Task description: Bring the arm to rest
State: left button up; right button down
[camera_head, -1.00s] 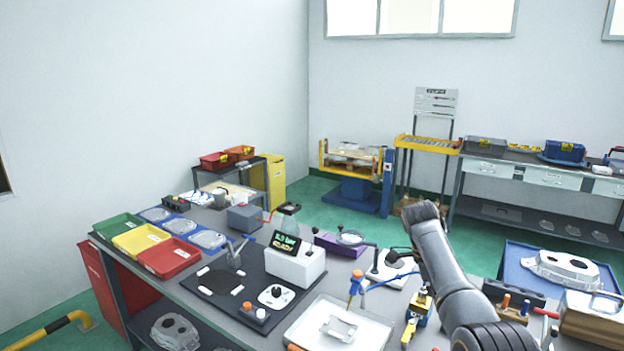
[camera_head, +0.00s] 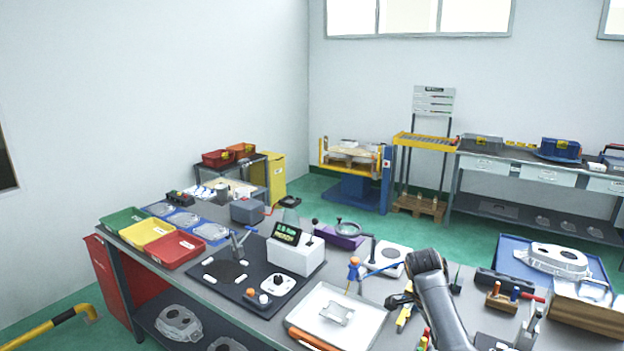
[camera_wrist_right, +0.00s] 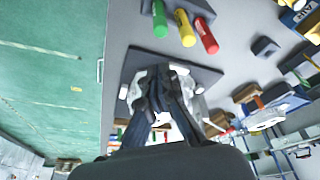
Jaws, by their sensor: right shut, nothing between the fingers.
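My right arm (camera_head: 440,300) rises from the bottom edge in the head view, over the right half of the workbench (camera_head: 262,328). The gap to the plate is hard to judge. My left gripper is in neither view.
Green, yellow and red markers (camera_wrist_right: 187,28) lie beyond the plate. The bench carries a white tray (camera_head: 376,328), a display box (camera_head: 296,256), a blue mat (camera_head: 510,262) with a casting, and a cardboard box (camera_head: 585,316). Green floor (camera_wrist_right: 50,70) is open at left in the wrist view.

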jog(key=s+a+f+n+t+y, duration=0.1)
jog(key=s+a+f+n+t, duration=0.15)
jog(key=s+f+n, duration=0.95)
jog(key=s+a+r+n+t+y, duration=0.1)
jog(key=s+a+r+n, duration=0.15)
jog(key=s, duration=1.05)
jog(key=s+a+r+n+y, duration=0.2)
jog(key=s+a+n, duration=0.2)
jog(key=s, duration=1)
notch_tip(320, 180, down, 34)
jog(key=s+g+b, duration=0.1)
jog(key=s+b, duration=0.1)
jog(key=b, duration=0.4)
pick_arm(q)
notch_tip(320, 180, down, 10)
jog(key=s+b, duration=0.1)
jog(key=b, duration=0.3)
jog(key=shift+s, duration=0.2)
pick_arm(e)
jog(key=s+d+f+g, duration=0.1)
jog(key=s+d+f, duration=0.2)
jog(key=s+f, duration=1.3)
notch_tip(320, 180, down, 2)
jog(key=shift+f+n+h, duration=0.15)
jog(key=shift+n+h, duration=0.15)
jog(key=shift+n, duration=0.15)
